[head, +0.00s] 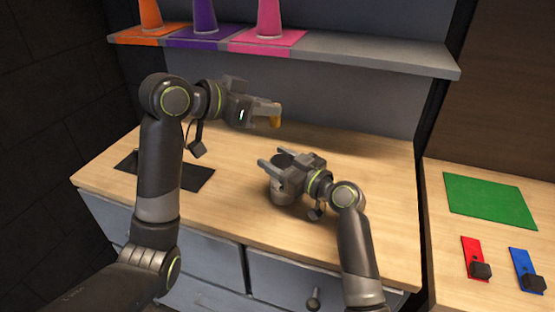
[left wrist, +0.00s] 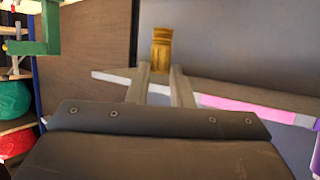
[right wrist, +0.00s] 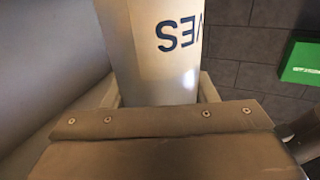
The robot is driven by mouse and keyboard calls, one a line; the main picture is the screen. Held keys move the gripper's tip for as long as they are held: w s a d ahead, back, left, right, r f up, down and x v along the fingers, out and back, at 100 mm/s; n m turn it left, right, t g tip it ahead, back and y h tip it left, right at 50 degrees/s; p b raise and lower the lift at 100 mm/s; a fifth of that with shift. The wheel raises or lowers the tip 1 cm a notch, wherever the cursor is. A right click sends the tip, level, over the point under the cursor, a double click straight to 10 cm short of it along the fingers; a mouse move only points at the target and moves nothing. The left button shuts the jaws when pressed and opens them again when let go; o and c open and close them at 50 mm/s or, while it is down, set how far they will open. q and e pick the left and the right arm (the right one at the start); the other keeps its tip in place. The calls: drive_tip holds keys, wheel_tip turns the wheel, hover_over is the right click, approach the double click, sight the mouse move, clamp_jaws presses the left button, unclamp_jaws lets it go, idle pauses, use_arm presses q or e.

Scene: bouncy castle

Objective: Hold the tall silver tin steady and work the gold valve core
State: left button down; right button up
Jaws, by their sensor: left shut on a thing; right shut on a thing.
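The gold valve core (head: 275,122) is held at the tips of my left gripper (head: 270,110), above the table and apart from the tin. In the left wrist view the gold core (left wrist: 161,45) stands out past the two closed-in fingers. The silver tin (head: 283,197) stands on the wooden table, with my right gripper (head: 283,165) shut around it near its top. Its dark top shows between the fingers. In the right wrist view the pale tin wall (right wrist: 155,55) with dark lettering lies between the fingers. Much of the tin is hidden by my gripper in the head view.
A dark mat (head: 190,175) lies at the table's left. A shelf (head: 380,58) above the back holds orange, purple and pink cones on matching mats. A side table at right has a green mat (head: 490,201) and red and blue plates with dark knobs. The table's right side is clear.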

use_arm(q)
drive_tip(key=shift+f, duration=2.9)
drive_tip(key=c, duration=1.2)
unclamp_jaws()
drive_tip(key=shift+s+a+r, duration=0.1)
drive_tip(key=v, duration=1.1)
drive_tip(key=shift+s+a+r, duration=0.15)
drive_tip(key=shift+s+a, duration=0.1)
